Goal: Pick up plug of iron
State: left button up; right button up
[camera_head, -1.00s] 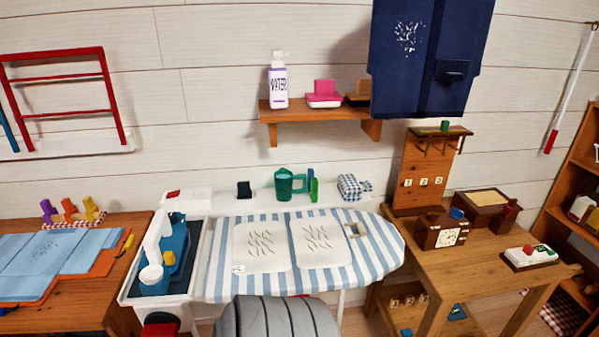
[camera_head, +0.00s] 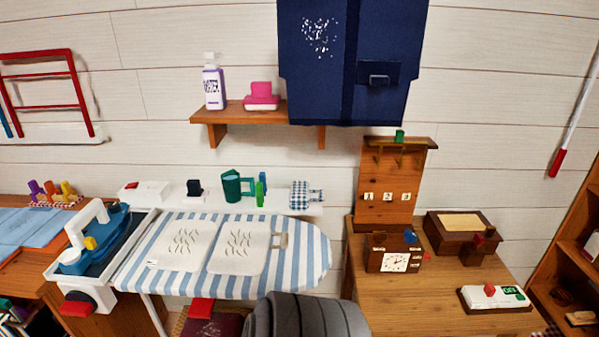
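The iron (camera_head: 107,245), blue with a white handle, rests in a white-rimmed tray (camera_head: 62,275) at the left end of the ironing board (camera_head: 300,258). The board has a blue and white striped cover. I cannot make out a plug or cord on the iron for certain. A small black block (camera_head: 194,188) and a white box with a red part (camera_head: 146,191) stand on the white ledge behind the board; I cannot tell whether either is the plug. Neither of my grippers is in view.
A wooden table (camera_head: 430,305) at the right holds a clock (camera_head: 394,261), a brown box (camera_head: 461,224) and a white switch panel (camera_head: 492,297). A wall shelf (camera_head: 225,113) holds a bottle (camera_head: 213,85). A dark blue hanging organizer (camera_head: 350,60) covers the shelf's right part.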

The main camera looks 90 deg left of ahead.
aim_at(193, 188)
jog(key=u, duration=2.2)
